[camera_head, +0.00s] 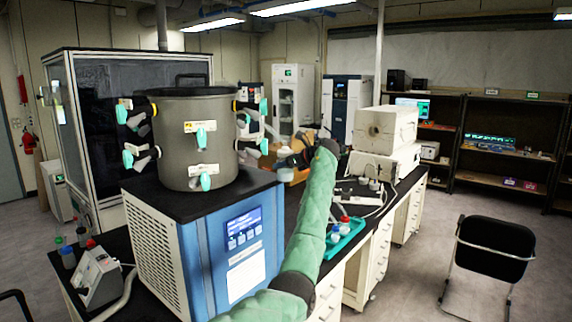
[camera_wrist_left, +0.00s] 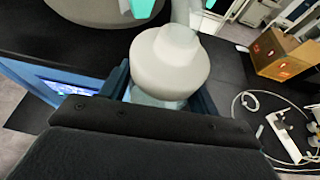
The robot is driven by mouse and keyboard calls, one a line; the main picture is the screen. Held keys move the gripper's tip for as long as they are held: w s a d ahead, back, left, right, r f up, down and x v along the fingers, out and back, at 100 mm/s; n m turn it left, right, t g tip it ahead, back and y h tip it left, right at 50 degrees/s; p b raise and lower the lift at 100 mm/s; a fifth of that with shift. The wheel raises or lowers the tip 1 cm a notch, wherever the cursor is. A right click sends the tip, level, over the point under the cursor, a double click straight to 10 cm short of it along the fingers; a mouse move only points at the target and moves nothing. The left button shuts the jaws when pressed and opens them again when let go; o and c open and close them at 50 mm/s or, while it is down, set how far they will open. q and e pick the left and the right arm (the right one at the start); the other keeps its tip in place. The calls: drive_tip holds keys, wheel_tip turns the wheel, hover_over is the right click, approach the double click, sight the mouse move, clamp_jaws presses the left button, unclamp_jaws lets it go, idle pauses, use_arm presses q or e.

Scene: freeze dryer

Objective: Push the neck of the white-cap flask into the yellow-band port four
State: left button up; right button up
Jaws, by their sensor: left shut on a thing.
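The white-cap flask (camera_wrist_left: 168,62) is held between the jaws of my left gripper (camera_wrist_left: 166,98), with its pale cap facing up in the left wrist view. In the head view my left gripper (camera_head: 300,153) and the flask (camera_head: 284,157) are just right of the grey drum (camera_head: 192,105) of the freeze dryer. Ports with teal handles ring the drum, some with yellow bands; a right-side port (camera_head: 250,110) is near the gripper. In the wrist view a pale port tube (camera_wrist_left: 186,12) lies just beyond the cap; I cannot tell whether they touch. Port numbers are unreadable. My right gripper is not visible.
The blue and white dryer body (camera_head: 240,245) fills the bench front. A teal tray (camera_head: 350,238) with small bottles lies to the right. An orange-brown box (camera_wrist_left: 290,52) and a white power strip (camera_wrist_left: 284,136) are on the black bench. A black chair (camera_head: 494,246) stands on the floor.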

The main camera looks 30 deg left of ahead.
use_arm(q)
drive_tip(key=shift+s+a+r+p, duration=0.25)
drive_tip(key=shift+a+r+p, duration=0.35)
drive_tip(key=shift+p, duration=0.2)
idle(0.6)
drive_tip(key=o, duration=1.2)
drive_tip(key=shift+o, duration=1.3)
drive_tip(key=shift+s, duration=0.2)
drive_tip(key=shift+w+f, duration=0.1)
